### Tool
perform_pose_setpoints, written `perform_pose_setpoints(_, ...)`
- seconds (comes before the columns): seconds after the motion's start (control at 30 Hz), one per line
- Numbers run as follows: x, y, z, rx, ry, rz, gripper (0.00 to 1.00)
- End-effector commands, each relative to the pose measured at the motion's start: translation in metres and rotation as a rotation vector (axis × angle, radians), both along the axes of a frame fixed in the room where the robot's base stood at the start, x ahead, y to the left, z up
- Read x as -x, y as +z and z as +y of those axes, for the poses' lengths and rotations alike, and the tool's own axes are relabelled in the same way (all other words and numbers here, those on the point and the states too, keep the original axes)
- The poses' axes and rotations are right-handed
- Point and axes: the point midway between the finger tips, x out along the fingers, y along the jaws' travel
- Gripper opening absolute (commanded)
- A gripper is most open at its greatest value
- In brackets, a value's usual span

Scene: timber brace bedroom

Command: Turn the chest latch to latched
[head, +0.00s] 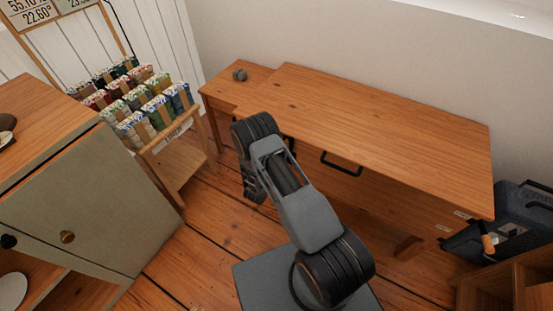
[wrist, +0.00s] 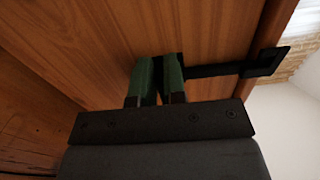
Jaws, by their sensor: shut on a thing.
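The wooden chest (head: 400,125) stands against the wall in the head view, with a black handle (head: 341,164) on its front. In the wrist view, my gripper (wrist: 158,76) has its green-padded fingers closed on one end of a black bar, which looks like the chest latch (wrist: 225,69). The bar runs right from the fingers to a dark square mount (wrist: 268,61) near the edge of the wood. The gripped end is partly hidden between the fingers. In the head view, my arm hides the fingers; I cannot tell the latch's setting there.
A small wooden table (head: 235,82) with a grey object adjoins the chest's left end. A rack of bundled goods (head: 150,105) stands at left, behind a grey-green cabinet (head: 90,200). A dark bin (head: 520,215) stands at right. Some plank floor is clear.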

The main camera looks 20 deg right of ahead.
Motion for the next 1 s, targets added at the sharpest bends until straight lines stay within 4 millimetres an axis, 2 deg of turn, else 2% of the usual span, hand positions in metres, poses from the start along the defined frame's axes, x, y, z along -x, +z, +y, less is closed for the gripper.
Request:
perform_pose_setpoints(0.57,0.0029,-0.0023,-0.0060,0.019,-0.011,0.031,0.00)
perform_pose_setpoints(0.6,0.0030,-0.0024,-0.0060,0.019,-0.011,0.031,0.13)
perform_pose_setpoints(0.8,0.0024,-0.0019,-0.0064,0.018,-0.012,0.028,0.32)
perform_pose_setpoints(0.87,0.0022,-0.0017,-0.0064,0.019,-0.012,0.027,0.37)
perform_pose_setpoints(1.0,0.0019,-0.0015,-0.0062,0.019,-0.011,0.026,0.37)
